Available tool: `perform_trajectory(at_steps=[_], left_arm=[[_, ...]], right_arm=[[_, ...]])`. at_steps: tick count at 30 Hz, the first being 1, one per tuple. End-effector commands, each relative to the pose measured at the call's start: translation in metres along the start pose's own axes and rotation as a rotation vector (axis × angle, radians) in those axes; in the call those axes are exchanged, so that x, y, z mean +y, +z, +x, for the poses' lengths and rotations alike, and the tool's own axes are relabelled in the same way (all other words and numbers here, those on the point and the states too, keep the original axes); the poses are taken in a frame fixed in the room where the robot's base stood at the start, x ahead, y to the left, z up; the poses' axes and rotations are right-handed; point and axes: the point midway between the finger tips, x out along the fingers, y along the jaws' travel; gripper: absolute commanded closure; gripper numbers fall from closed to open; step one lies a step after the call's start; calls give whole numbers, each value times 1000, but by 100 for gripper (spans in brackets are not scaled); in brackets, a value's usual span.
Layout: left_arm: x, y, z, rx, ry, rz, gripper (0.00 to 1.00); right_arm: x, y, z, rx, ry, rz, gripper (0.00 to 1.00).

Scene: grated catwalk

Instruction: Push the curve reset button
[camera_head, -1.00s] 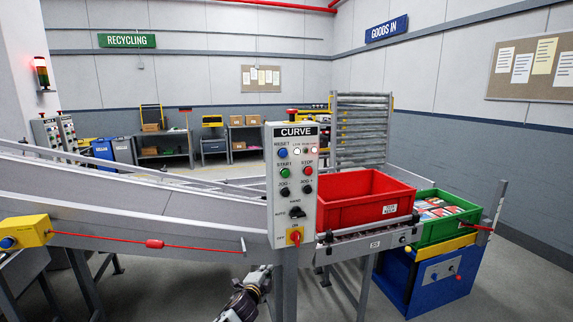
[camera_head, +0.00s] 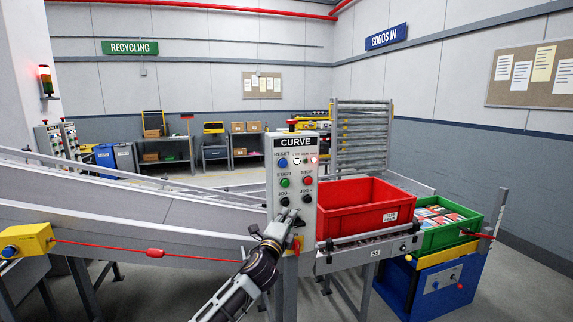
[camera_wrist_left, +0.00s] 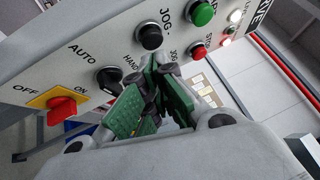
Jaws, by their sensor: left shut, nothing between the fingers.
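The blue reset button (camera_head: 283,163) is at the upper left of the grey CURVE control panel (camera_head: 273,190). Its label reads RESET. My left gripper (camera_head: 287,217) is shut and empty in front of the lower panel, below the blue button and near the jog buttons and the hand/auto switch. In the left wrist view, the closed green-padded fingers (camera_wrist_left: 152,92) are by the black JOG- button (camera_wrist_left: 149,36) and the black selector (camera_wrist_left: 110,79). The blue button does not show there. I cannot tell whether the fingers touch the panel. My right gripper is not in view.
A green start button (camera_head: 285,183) and a red stop button (camera_head: 308,181) sit below the reset row. A red-on-yellow off/on switch (camera_wrist_left: 62,110) is lower on the panel. A red crate (camera_head: 350,212) stands on the conveyor to the right. A red pull cord (camera_head: 155,253) runs left.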

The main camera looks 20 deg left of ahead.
Motion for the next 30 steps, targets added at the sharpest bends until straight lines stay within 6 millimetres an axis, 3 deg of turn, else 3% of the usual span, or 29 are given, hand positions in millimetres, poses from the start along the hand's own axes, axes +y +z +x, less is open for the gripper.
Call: perform_trajectory(at_steps=[1, 6, 15, 21, 30], left_arm=[[-18, -1, 0, 1, -26, 16, 100], [-67, -6, -5, 3, -102, 73, 100], [-139, -14, -20, -3, -217, 159, 100], [-158, -16, -25, -6, -249, 182, 100], [-160, -16, -26, -7, -251, 184, 100]], right_arm=[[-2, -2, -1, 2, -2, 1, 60], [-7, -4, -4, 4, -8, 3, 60], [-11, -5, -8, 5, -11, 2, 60], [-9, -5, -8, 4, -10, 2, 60], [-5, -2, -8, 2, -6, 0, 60]])
